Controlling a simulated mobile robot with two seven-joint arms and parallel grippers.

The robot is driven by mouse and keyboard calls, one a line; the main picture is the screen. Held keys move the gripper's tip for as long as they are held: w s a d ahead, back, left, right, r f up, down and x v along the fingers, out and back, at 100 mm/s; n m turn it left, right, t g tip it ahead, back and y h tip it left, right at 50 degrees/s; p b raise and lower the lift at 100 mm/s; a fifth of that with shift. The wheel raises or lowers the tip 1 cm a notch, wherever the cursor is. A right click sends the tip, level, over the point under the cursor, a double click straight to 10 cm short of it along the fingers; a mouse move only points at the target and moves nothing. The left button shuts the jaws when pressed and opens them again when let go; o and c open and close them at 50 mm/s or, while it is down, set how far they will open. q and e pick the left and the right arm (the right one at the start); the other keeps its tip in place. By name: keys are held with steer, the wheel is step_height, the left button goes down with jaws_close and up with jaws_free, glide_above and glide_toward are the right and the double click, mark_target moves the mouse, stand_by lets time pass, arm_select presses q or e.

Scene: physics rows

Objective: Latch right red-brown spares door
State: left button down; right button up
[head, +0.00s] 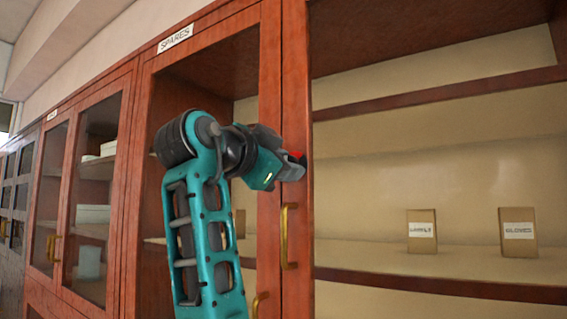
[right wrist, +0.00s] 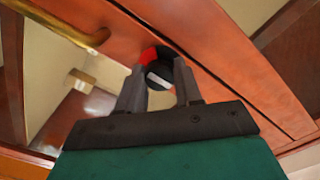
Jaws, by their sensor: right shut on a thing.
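The red-brown spares cabinet carries a "SPARES" label (head: 175,39) above its glazed doors. The right door's upright frame (head: 297,110) has a vertical brass handle (head: 289,236), also in the right wrist view (right wrist: 75,30). My right gripper (head: 293,167) is at this frame, above the handle. In the right wrist view its two fingers (right wrist: 160,82) are shut on a round black-and-red latch knob (right wrist: 155,55) with a white mark, set on the door's wood. The fingers partly hide the knob. Whether the latch is engaged cannot be told. My left gripper is out of view.
Behind the right door, two small labelled boxes (head: 422,230) (head: 518,232) stand on a shelf. A second brass handle (head: 259,304) shows low on the left door. Another red-brown cabinet (head: 75,200) stands to the left. My right arm covers part of the left door.

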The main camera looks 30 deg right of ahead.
steer(key=shift+m, duration=0.3)
steer(key=o, duration=1)
steer(key=shift+o, duration=0.2)
steer(key=b+v, duration=0.1)
steer(key=v, duration=1.2)
